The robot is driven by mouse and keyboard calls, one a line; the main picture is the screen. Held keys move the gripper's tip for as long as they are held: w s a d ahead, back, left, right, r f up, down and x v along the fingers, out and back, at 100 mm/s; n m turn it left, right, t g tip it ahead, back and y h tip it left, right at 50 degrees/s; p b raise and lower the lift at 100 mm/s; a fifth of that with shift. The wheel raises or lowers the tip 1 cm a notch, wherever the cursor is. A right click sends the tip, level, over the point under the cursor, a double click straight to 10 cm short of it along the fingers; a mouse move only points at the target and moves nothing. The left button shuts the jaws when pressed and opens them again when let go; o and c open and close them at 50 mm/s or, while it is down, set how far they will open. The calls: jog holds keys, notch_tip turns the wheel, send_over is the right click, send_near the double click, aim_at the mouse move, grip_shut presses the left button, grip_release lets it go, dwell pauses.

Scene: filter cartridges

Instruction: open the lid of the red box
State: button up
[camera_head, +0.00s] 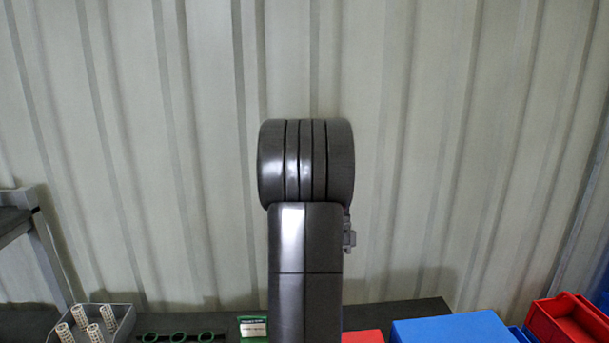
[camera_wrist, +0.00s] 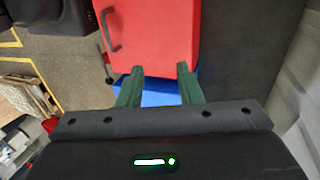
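The red box (camera_wrist: 160,35) fills the upper middle of the wrist view as a flat red face, with no opening into it visible. A dark curved handle (camera_wrist: 109,32) is at its left edge. In the head view only a red strip (camera_head: 362,337) shows at the bottom edge, right of my arm; it is probably the same box. My gripper (camera_wrist: 157,70) has two green fingers spread apart with nothing between them. The fingertips overlap the red face's near edge in the picture; I cannot tell whether they touch. My arm hides the gripper in the head view.
A blue box (camera_wrist: 160,93) shows beyond the fingers; a blue top (camera_head: 455,329) is right of the red strip in the head view. An open red bin (camera_head: 568,320) is farther right. A grey tray with white cartridges (camera_head: 95,332) and green rings (camera_head: 178,337) are left.

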jog(key=w+f+g, duration=0.1)
jog(key=w+g, duration=0.2)
jog(key=w, duration=0.5)
jog(key=shift+w+a+f, duration=0.15)
jog(key=shift+a+f, duration=0.1)
jog(key=shift+a, duration=0.1)
dwell(0.3)
